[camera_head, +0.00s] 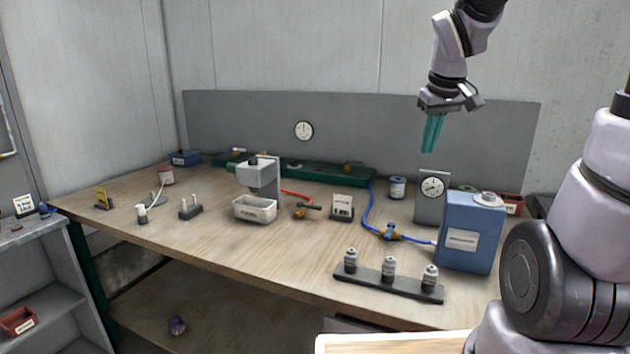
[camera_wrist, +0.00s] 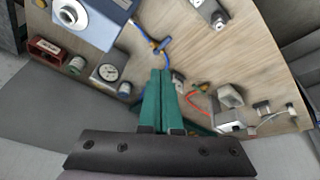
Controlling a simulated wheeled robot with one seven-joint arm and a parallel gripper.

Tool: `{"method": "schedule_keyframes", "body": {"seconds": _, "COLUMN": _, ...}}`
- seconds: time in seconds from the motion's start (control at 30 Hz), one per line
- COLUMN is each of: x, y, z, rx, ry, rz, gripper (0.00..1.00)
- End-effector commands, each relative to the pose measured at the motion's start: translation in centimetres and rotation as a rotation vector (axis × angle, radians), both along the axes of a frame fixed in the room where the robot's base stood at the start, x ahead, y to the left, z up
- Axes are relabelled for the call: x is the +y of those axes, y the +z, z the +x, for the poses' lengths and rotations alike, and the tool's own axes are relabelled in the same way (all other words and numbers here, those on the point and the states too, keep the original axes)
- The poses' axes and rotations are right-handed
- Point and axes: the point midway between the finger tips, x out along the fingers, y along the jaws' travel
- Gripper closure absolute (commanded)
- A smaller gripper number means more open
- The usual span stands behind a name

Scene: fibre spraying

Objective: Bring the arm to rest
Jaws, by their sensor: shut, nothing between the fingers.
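My gripper (camera_head: 431,148) hangs in the air above the back right of the workbench, in front of the grey back panel. Its green fingers point down and lie together, with nothing between them. In the wrist view the shut fingers (camera_wrist: 160,100) show in the middle, over the bench, and touch nothing. My arm reaches in from the upper right of the head view.
The workbench (camera_head: 220,260) carries a blue box (camera_head: 470,232), a gauge stand (camera_head: 432,195), a black rack (camera_head: 385,284) with bottles, and a grey machine over a white tray (camera_head: 254,209). A blue hose (camera_head: 367,210) runs across it. The air around the gripper is clear.

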Motion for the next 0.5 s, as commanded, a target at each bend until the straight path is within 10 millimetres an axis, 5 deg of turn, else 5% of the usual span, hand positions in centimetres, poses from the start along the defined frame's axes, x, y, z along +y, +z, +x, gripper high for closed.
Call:
{"method": "schedule_keyframes", "body": {"seconds": 0.2, "x": 0.0, "y": 4.1, "z": -5.4, "rx": -0.096, "ry": -0.207, "rz": 0.135, "gripper": 1.0}}
{"method": "schedule_keyframes", "body": {"seconds": 0.5, "x": 0.1, "y": 7.0, "z": -11.7, "rx": -0.177, "ry": -0.415, "rz": 0.374, "gripper": 1.0}}
